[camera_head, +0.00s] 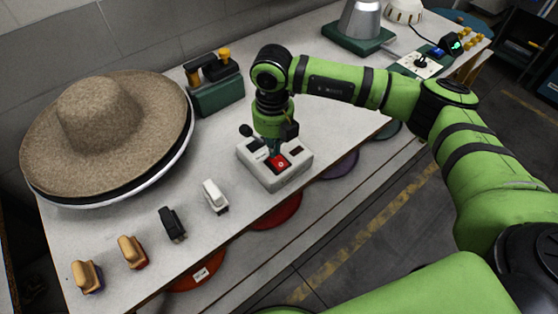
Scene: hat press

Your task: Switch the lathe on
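A light grey control box (262,176) stands on the bench, with a red switch (278,162) on its top and a small dark window beside it. A black ball-topped lever (246,131) rises at its back left. My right gripper (275,150) points down just over the box, its tip at or very near the red switch. I cannot tell whether it touches the switch, or whether the fingers are open or shut. A wide-brimmed tan hat (98,125) sits on a dark disc with a pale rim at the left. My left gripper is not in view.
Several small brush-like blocks, including a white one (215,196) and a black one (172,224), lie along the bench's (120,240) front. A green tool block (215,90) stands behind. A silver cone on a green base (358,40) is at the back right. Round coloured seats sit under the front edge.

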